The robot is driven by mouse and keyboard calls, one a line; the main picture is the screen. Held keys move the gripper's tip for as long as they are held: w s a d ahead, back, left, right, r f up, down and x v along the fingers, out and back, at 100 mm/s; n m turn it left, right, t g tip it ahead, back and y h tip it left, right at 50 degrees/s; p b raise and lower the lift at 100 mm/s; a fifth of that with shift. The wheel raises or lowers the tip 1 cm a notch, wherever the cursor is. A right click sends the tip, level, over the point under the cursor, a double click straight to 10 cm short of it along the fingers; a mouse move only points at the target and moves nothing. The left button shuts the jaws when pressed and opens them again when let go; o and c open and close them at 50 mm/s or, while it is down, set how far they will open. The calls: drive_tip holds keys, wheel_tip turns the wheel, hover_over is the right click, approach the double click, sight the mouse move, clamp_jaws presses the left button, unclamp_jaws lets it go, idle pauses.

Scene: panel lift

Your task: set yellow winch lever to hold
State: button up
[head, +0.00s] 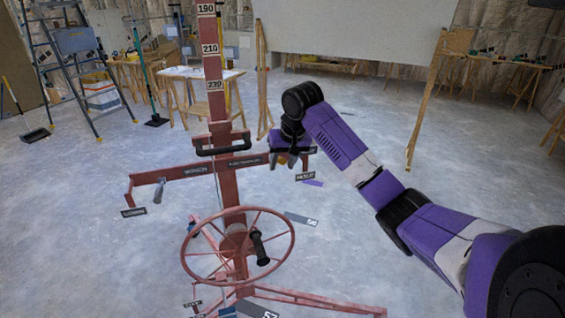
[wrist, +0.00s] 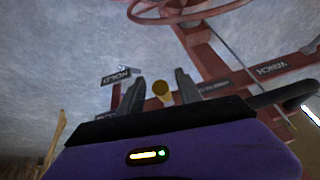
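A yellow round knob (wrist: 162,90), apparently the end of the yellow winch lever, shows between my gripper's two dark fingers in the wrist view, with a gap on each side. In the head view only a small yellow bit (head: 281,160) shows below my gripper (head: 288,165), near the right end of the red crossbar. My gripper (wrist: 160,80) is open and points at the knob. The lever's shaft is hidden, so I cannot tell its setting. A dark label plate (wrist: 116,76) beside the left finger has lettering too blurred to read surely.
The red panel lift has a tall mast (head: 214,100), a large handwheel (head: 238,208) and a crossbar (head: 175,174) with a grey handle (head: 158,190) at left. A black-gripped bar (head: 222,149) crosses the mast above it. Floor around the lift is mostly clear.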

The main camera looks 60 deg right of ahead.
clamp_jaws()
idle(1.3)
